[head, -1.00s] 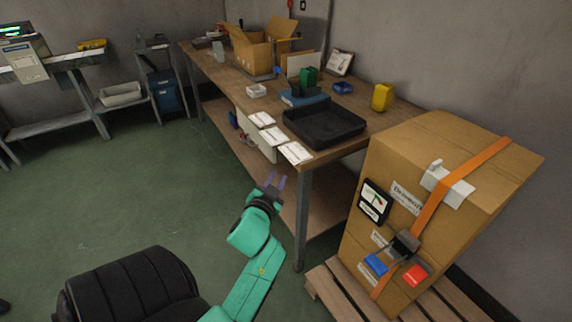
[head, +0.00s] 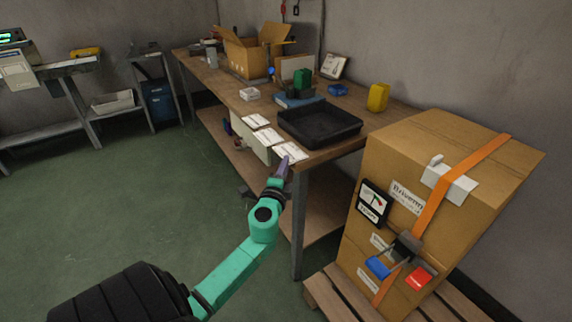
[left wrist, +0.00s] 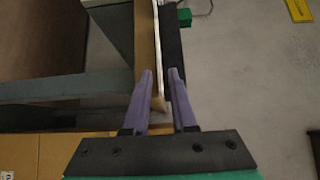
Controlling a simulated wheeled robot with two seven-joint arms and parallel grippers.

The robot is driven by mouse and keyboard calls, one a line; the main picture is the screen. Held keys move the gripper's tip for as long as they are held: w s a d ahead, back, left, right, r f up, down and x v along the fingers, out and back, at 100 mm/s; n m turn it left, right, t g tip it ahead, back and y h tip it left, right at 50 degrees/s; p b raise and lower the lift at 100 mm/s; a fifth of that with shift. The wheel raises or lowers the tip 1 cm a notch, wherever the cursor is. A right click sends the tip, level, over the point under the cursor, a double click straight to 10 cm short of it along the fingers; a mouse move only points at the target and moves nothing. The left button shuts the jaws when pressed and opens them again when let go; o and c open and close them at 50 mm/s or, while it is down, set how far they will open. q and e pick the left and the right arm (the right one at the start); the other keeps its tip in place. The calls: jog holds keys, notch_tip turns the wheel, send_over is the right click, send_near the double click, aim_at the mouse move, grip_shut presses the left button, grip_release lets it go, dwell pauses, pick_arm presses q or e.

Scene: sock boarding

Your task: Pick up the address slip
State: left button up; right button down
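I cannot read which is the address slip. My left gripper (head: 286,163) is at the bench edge by the nearest slip. In the left wrist view, its two purple fingers (left wrist: 160,72) are apart, one on each side of a thin white edge (left wrist: 159,92) along the bench top. I cannot tell whether they touch it. My right gripper is not in view.
A black tray (head: 320,134) sits right behind the slips. A small white box (head: 250,94), a blue item (head: 298,100) and a yellow container (head: 378,97) are also on the bench. A large strapped carton (head: 430,170) stands right of the bench on a pallet (head: 335,298).

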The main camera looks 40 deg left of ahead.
pick_arm(q)
jog(key=shift+w+a, duration=0.1)
jog(key=shift+w, duration=0.1)
grip_shut()
jog(key=s+d+r+p, duration=0.2)
jog(key=s+d+r, duration=0.1)
jog(key=s, duration=0.3)
jog(key=s+d+r+p, duration=0.2)
jog(key=s+d+r, duration=0.1)
jog(key=s, duration=0.3)
jog(key=shift+s+d+r, duration=0.2)
jog(key=shift+d+r, duration=0.15)
jog(key=shift+r, duration=0.45)
jog(key=shift+d, duration=0.1)
